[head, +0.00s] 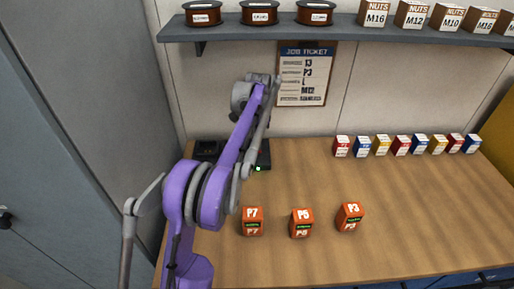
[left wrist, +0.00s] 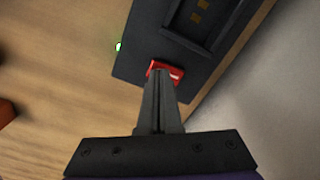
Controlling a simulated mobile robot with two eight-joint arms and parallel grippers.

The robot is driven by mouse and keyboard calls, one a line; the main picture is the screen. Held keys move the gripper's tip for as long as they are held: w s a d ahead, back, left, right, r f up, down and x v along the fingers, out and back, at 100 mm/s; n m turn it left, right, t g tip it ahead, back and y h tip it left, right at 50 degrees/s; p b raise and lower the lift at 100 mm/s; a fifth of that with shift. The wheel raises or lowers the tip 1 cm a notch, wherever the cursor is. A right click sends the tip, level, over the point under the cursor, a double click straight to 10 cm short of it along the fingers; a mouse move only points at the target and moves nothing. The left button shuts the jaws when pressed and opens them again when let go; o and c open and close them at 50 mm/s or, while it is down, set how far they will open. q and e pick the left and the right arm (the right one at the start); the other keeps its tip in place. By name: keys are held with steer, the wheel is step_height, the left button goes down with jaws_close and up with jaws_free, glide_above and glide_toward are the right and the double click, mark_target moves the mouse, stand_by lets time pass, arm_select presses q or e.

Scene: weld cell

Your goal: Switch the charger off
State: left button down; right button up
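The charger (head: 264,154) is a dark case at the back left of the workbench, partly hidden behind my left arm. A green light (head: 258,168) glows on its front edge; it also shows in the left wrist view (left wrist: 119,47). In that view a red switch (left wrist: 172,68) sits on the dark charger case (left wrist: 140,62). My left gripper (left wrist: 160,76) has its two fingers together, empty, with the tips at the red switch and covering part of it. I cannot tell whether they touch it. In the head view this gripper is hidden by the arm. My right gripper is not in view.
Orange battery packs P7 (head: 252,221), P5 (head: 301,223) and P3 (head: 349,216) stand on the wooden bench (head: 400,220). Several small coloured boxes (head: 401,145) line its back. A shelf (head: 340,33) with spools and nut boxes hangs above, near a job ticket (head: 305,75).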

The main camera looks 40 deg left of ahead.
arm_select(q)
steer(key=shift+f, duration=0.3)
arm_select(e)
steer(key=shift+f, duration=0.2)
arm_select(q)
steer(key=shift+r+p, duration=1.8)
steer(key=shift+r, duration=1.8)
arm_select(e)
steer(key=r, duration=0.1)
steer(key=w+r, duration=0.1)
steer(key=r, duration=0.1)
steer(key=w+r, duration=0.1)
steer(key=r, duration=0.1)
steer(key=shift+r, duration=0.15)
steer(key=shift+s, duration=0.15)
